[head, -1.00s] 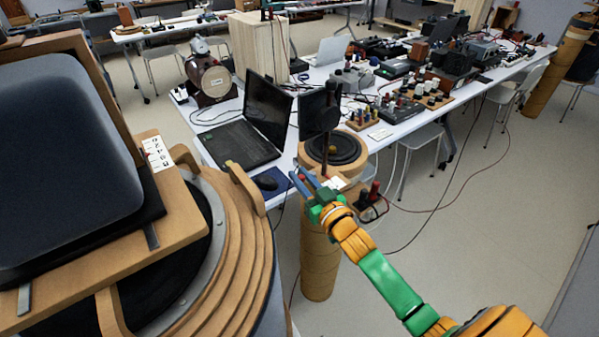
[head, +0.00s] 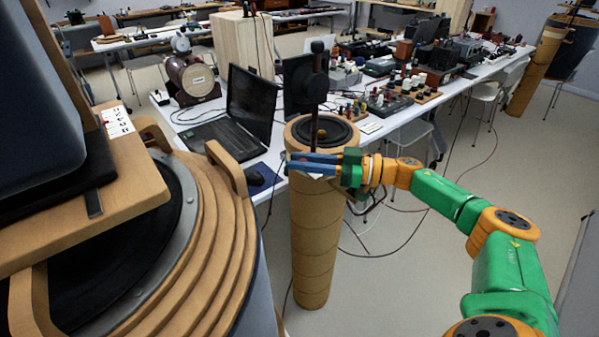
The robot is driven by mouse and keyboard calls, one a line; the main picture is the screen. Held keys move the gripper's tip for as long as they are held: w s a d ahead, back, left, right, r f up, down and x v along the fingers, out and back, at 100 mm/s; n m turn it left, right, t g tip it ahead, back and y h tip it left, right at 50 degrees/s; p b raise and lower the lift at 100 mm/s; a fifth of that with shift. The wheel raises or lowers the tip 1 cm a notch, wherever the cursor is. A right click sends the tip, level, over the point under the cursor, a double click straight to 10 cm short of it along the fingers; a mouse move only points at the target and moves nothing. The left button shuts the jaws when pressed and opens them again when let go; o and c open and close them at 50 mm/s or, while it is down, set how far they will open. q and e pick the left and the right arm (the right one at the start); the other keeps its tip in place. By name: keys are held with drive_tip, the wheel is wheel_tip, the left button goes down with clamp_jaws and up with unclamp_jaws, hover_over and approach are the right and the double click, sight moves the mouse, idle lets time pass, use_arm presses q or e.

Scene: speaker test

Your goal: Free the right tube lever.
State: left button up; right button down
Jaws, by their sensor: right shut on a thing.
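The right tube is a tall tan cardboard cylinder (head: 314,240) with a black speaker cone (head: 340,130) in its top. A dark upright lever (head: 315,105) with a round black head rises in front of the cone. Its lower end meets my right gripper (head: 300,163) at the tube's near rim. The gripper comes in from the right, with its blue fingers pointing left across the tube. It is shut on the lever, though the fingers hide the exact contact. My left gripper is out of view.
A large wooden ringed speaker housing (head: 225,225) fills the left foreground. Behind the tube, a white table (head: 385,133) carries a black laptop (head: 225,138), a mouse (head: 256,176) and several instruments. Cables hang to the floor, which is open at right.

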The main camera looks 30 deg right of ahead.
drive_tip(key=shift+d+n+g+y+b, duration=0.15)
drive_tip(key=shift+n+g+y+b, duration=0.35)
drive_tip(key=shift+g, duration=0.1)
drive_tip(key=shift+r, duration=0.1)
drive_tip(key=c, duration=0.8)
unclamp_jaws()
drive_tip(key=shift+o, duration=0.2)
drive_tip(key=shift+s, duration=0.1)
drive_tip(key=b+v, duration=0.2)
drive_tip(key=v, duration=0.5)
